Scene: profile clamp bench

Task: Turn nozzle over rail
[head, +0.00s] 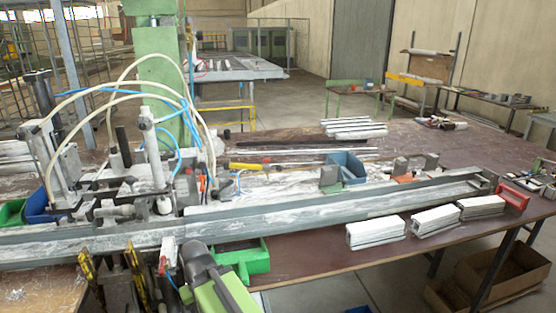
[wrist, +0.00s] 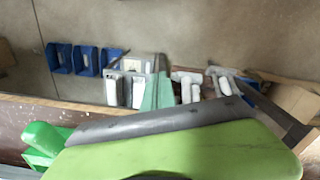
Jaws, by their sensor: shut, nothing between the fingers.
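The long grey rail (head: 345,202) runs across the bench in the head view, from the left edge to the far right. A thin blue tube with a small fitting (head: 238,180) stands just behind the rail, right of the clamp unit; it may be the nozzle, but it is too small to tell which way it points. My gripper (head: 198,256), grey and green, is low in front of the rail, apart from that fitting. It is shut and empty. In the wrist view its grey-and-green body fills the lower part; the fitting and rail are not clearly seen there.
A green bin (head: 240,262) sits right of my gripper at the bench front. Three white profile blocks (head: 375,231) lie before the rail. The clamp unit (head: 150,165) with arched hoses stands at left. Blue bins (wrist: 85,60) are on the floor in the wrist view.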

